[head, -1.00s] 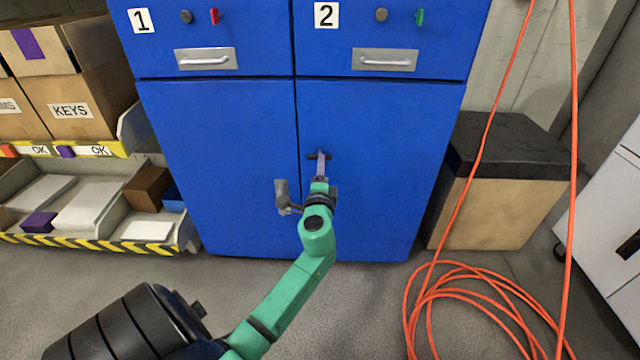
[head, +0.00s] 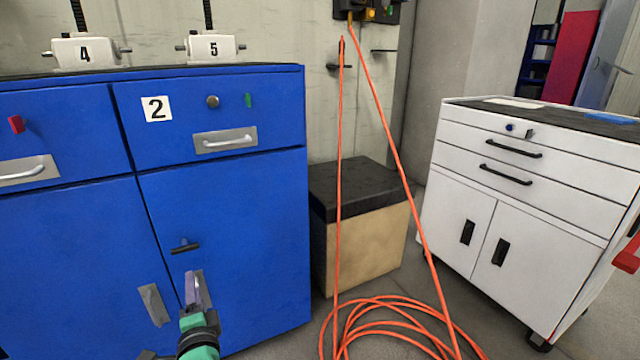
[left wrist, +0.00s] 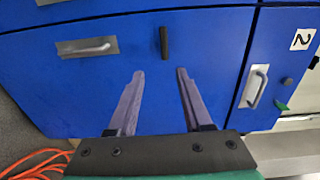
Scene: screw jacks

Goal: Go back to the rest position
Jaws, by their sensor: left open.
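My left gripper (head: 193,288) is at the lower left of the head view, in front of the lower door under drawer 2 of the blue cabinet (head: 250,185). In the left wrist view the two purple-grey fingers (left wrist: 156,75) stand wide apart with nothing between them. The door's dark bar handle (head: 185,246) lies ahead of the fingertips, apart from them, and also shows in the left wrist view (left wrist: 164,42). The door is closed. My right gripper is not in view.
Screw jacks 4 (head: 85,53) and 5 (head: 211,47) stand on the cabinet. A black-topped wooden box (head: 365,245) stands to its right. An orange hose (head: 400,325) hangs and coils on the floor. A white tool cabinet (head: 520,205) stands further right.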

